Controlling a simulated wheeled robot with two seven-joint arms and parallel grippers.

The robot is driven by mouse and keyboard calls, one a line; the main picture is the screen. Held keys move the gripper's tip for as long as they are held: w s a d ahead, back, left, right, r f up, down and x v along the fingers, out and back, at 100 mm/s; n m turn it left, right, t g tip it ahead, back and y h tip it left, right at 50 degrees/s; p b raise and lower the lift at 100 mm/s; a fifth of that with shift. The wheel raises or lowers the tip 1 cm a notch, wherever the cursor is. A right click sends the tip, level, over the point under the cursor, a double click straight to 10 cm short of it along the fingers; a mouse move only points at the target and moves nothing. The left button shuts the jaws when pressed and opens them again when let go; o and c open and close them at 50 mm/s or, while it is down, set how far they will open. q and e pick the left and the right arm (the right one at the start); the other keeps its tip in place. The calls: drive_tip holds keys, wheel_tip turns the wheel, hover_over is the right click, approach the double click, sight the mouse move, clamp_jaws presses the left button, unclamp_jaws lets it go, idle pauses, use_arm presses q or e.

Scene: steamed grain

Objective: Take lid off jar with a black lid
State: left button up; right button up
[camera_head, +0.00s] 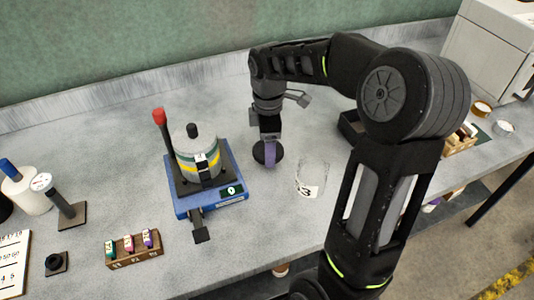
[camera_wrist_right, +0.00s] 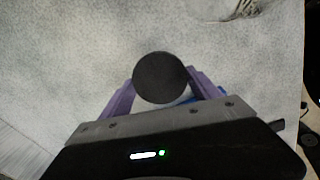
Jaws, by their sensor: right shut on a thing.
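The black lid (camera_head: 262,152) is a dark round disc held in my right gripper (camera_head: 270,155). In the right wrist view the lid (camera_wrist_right: 161,77) sits between the purple fingers of the gripper (camera_wrist_right: 160,88), which are shut on it. The clear glass jar (camera_head: 312,178) with a white label stands on the counter just right of the gripper. Its top shows no lid, and the lid is apart from it. The jar's edge also shows at the top of the right wrist view (camera_wrist_right: 238,8). My left gripper is not in view.
A blue device (camera_head: 210,200) with a grey-and-white canister and a red-topped lever stands left of the gripper. A wooden rack (camera_head: 134,250) of small vials is at the front left. A dark tray (camera_head: 352,128) lies behind the jar, partly hidden by my right arm.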

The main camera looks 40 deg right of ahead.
drive_tip(key=shift+f, duration=1.85)
drive_tip(key=shift+f, duration=0.2)
drive_tip(key=o, duration=1.5)
drive_tip(key=shift+r, duration=0.1)
drive_tip(key=shift+o, duration=0.2)
wheel_tip(320, 180, up, 12)
drive_tip(key=shift+r, duration=0.15)
drive_tip(key=shift+s, duration=0.1)
